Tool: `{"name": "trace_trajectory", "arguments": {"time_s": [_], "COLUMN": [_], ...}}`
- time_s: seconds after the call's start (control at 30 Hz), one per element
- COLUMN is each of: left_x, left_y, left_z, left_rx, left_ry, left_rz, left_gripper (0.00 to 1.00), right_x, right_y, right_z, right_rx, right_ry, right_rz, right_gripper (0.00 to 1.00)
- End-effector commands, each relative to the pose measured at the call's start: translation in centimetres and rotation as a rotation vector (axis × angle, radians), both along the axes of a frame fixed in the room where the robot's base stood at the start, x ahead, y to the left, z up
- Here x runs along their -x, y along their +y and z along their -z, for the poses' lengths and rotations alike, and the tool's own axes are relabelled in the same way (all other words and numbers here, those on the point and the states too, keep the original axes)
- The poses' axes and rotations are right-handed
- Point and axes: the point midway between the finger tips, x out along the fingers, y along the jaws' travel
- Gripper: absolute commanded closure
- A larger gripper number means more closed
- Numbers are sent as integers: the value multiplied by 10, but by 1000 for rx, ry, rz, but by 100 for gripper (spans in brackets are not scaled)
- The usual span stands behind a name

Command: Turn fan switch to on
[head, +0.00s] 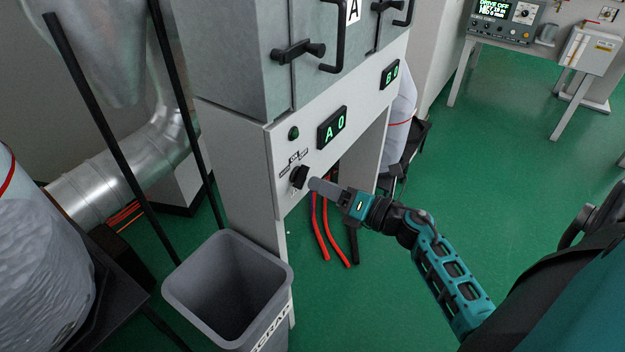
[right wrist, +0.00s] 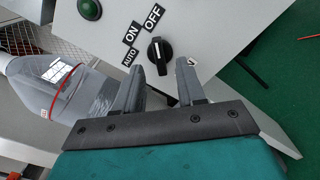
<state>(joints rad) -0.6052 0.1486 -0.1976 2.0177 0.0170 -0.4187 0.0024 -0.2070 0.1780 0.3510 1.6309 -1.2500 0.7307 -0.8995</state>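The fan switch (head: 299,176) is a black rotary knob on the grey cabinet's front panel, below a green lamp. In the right wrist view the knob (right wrist: 159,51) has a white mark that appears to point up at the OFF label (right wrist: 153,16). The ON label (right wrist: 131,33) and AUTO label (right wrist: 130,54) lie to its left. My right gripper (head: 315,184) is just in front of the knob. In the right wrist view its fingers (right wrist: 160,72) are apart, one on each side of the knob's near end; I cannot tell whether they touch it. My left gripper is not in view.
The A 0 display (head: 332,127) and door handles (head: 298,51) are above the switch. A grey scrap bin (head: 182,272) stands below left. Red hoses (head: 326,235) hang under the cabinet. A control box (head: 505,18) is at the back right. Green floor is open to the right.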

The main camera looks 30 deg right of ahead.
Motion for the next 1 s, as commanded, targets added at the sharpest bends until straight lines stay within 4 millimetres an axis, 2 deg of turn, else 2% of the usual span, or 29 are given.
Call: {"name": "trace_trajectory", "arguments": {"time_s": [0.1,0.23,0.6,1.0], "left_x": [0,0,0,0], "left_y": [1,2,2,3], "left_z": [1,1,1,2], "left_rx": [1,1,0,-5], "left_ry": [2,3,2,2], "left_rz": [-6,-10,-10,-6], "left_gripper": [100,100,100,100], "right_x": [-17,-27,-31,-31], "right_y": [7,11,13,13], "right_z": [0,0,0,0], "right_rx": [-2,-1,-1,-1], "right_ry": [-2,0,1,1], "right_rz": [2,1,1,1], "right_gripper": [61,61,62,100]}}
